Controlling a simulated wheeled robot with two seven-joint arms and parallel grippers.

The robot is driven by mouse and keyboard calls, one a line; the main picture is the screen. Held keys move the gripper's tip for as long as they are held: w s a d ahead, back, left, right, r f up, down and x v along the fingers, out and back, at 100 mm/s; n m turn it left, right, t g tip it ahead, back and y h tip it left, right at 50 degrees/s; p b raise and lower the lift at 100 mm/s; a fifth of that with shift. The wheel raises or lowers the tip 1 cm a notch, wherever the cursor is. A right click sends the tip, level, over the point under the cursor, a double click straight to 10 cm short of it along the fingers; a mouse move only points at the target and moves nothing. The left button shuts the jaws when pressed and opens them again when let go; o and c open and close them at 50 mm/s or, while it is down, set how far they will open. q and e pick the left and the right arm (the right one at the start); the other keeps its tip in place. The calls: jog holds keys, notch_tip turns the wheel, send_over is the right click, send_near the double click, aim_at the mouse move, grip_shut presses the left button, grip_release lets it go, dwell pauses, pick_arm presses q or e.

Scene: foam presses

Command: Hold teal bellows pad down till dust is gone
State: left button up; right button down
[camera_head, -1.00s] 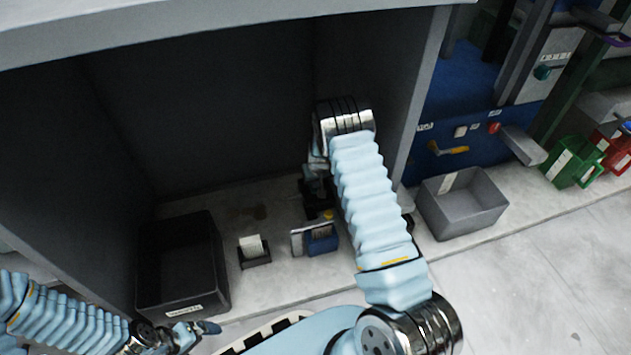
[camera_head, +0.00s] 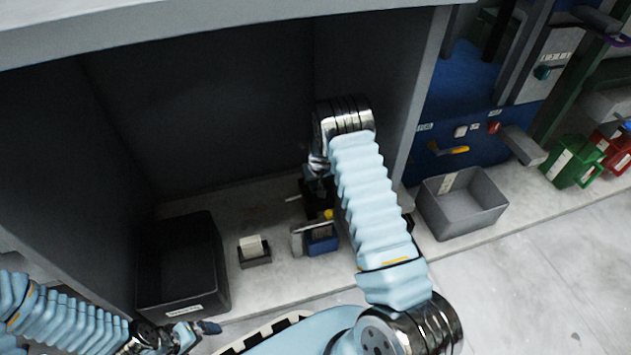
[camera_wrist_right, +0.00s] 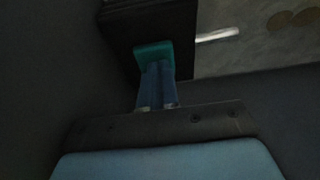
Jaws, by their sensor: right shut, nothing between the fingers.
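The teal bellows pad (camera_wrist_right: 153,53) shows in the right wrist view on a black block (camera_wrist_right: 120,25). My right gripper (camera_wrist_right: 156,68) is shut and empty, its fingertips over the pad and seemingly against it; the exact contact is hidden. In the head view my right gripper (camera_head: 317,180) is partly hidden by my arm, above the dark block. A pale strip (camera_wrist_right: 217,34) sticks out beside the block. Faint brownish round patches (camera_wrist_right: 281,20) show on the floor beyond it. My left gripper (camera_head: 205,328) is at the lower left, away from the pad; its opening is unclear.
A black bin (camera_head: 185,265) stands at the left of the dark booth. A small card holder (camera_head: 254,252) and a blue box (camera_head: 322,240) stand on the booth floor. A grey bin (camera_head: 462,203) is right of the booth wall. The booth's back floor is open.

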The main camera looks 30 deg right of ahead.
jog(key=shift+s+f, duration=0.35)
jog(key=shift+f, duration=0.05)
dwell(0.4)
jog(key=shift+r+p, duration=0.4)
jog(key=shift+r, duration=0.15)
jog(key=r+p, duration=0.1)
jog(key=r, duration=0.1)
jog(key=r+p, duration=0.1)
jog(key=shift+w+r, duration=0.2)
jog(key=shift+r, duration=0.15)
jog(key=p+v, duration=0.1)
jog(key=v, duration=0.9)
jog(key=shift+p, duration=0.3)
jog(key=shift+w, duration=0.15)
